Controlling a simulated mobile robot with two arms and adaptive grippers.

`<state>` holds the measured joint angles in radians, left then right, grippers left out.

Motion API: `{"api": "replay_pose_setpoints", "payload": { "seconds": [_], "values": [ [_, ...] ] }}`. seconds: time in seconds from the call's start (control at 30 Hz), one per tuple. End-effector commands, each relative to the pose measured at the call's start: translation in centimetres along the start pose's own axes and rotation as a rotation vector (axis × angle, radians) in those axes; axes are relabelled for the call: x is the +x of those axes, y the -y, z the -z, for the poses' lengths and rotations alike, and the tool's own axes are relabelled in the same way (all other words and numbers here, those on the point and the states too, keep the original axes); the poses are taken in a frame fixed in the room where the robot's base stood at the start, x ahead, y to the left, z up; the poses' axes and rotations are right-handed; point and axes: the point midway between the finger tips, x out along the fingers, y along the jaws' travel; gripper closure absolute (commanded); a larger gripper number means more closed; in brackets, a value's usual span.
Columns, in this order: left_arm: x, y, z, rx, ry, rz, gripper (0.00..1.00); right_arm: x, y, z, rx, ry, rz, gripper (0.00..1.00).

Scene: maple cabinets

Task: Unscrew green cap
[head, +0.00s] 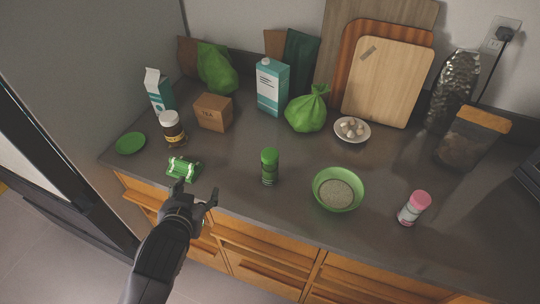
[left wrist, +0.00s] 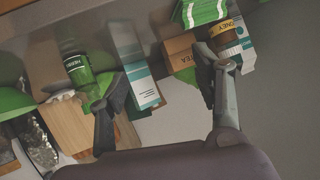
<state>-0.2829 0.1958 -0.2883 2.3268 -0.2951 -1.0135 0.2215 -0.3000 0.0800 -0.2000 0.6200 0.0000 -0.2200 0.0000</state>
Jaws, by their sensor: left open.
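The small herb jar with the green cap (head: 270,156) stands upright on the dark counter, its body (head: 269,178) dark green. My right gripper is not in view.
Near the gripper are a green-and-white packet (head: 183,169), a honey jar (head: 172,130) and a tea box (head: 213,112). A green bowl (head: 338,205) and a pink-capped shaker (head: 414,208) stand to the right. The counter between packet and herb jar is clear.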

Motion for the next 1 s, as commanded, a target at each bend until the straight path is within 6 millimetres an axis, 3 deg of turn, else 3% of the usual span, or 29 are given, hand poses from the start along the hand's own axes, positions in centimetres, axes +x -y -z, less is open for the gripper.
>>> {"api": "replay_pose_setpoints", "payload": {
  "seconds": [0.6, 0.8, 1.0],
  "values": [
    [-2.1, -0.6, -11.9, -0.015, 0.375, -0.056, 0.40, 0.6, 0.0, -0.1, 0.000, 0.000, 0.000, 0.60],
    [-2.7, -0.8, -14.0, -0.016, 0.438, -0.071, 0.40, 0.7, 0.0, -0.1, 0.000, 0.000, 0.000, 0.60],
    [-2.9, -0.9, -14.6, -0.016, 0.457, -0.076, 0.40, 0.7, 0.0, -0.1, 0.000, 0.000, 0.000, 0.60]
  ]
}}
